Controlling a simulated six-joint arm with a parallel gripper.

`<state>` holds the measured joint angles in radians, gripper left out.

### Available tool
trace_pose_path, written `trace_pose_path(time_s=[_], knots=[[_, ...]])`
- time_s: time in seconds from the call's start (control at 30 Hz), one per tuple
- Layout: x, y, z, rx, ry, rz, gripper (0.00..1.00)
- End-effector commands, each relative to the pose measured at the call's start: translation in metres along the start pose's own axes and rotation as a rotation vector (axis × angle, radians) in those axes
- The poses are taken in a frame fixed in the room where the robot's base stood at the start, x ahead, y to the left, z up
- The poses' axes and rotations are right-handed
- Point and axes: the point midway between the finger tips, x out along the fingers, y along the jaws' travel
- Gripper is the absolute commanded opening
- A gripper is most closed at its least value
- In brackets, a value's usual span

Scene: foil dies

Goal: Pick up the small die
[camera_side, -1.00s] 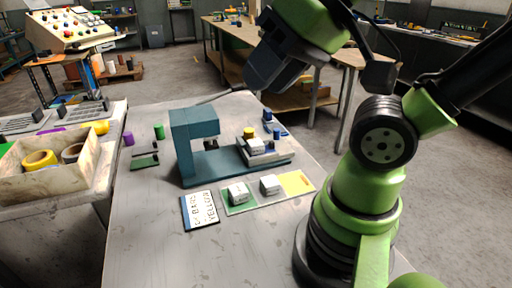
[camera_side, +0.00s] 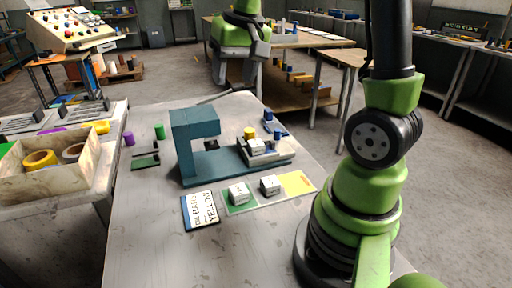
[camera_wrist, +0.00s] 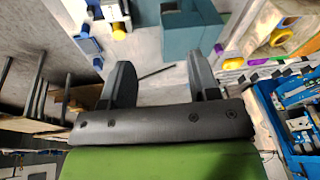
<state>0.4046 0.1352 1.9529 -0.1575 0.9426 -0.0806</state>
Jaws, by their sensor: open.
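Three whitish, block-like dies show in the side view. One die (camera_side: 238,193) is on the green patch. A second die (camera_side: 270,185) sits just right of it, beside the yellow patch. A third pale block (camera_side: 256,146) is on the slide of the blue press (camera_side: 195,125). I cannot tell clearly which is smallest. My gripper (camera_side: 233,80) is open and empty, high above and behind the press, well apart from the dies. No die is clear there.
A card (camera_side: 201,210) with "BARS" and "YELLOW" lies left of the green patch. A yellow knob (camera_side: 249,132) stands over the slide, with blue clamps (camera_side: 270,122) behind it. A bin with tape rolls (camera_side: 62,173) stands left. The bench front is clear.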

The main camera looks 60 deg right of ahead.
Motion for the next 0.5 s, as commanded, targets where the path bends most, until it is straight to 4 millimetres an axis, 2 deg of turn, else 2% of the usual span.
trace_pose_path(time_s=[0.03,0.1,0.2,0.33,0.5], knots=[[0.019,0.014,-0.013,0.033,-0.040,0.029,0.55],[0.043,0.034,-0.027,0.066,-0.083,0.063,0.55],[0.074,0.061,-0.040,0.106,-0.138,0.099,0.55],[0.103,0.087,-0.046,0.142,-0.189,0.126,0.55],[0.123,0.102,-0.046,0.159,-0.217,0.139,0.55]])
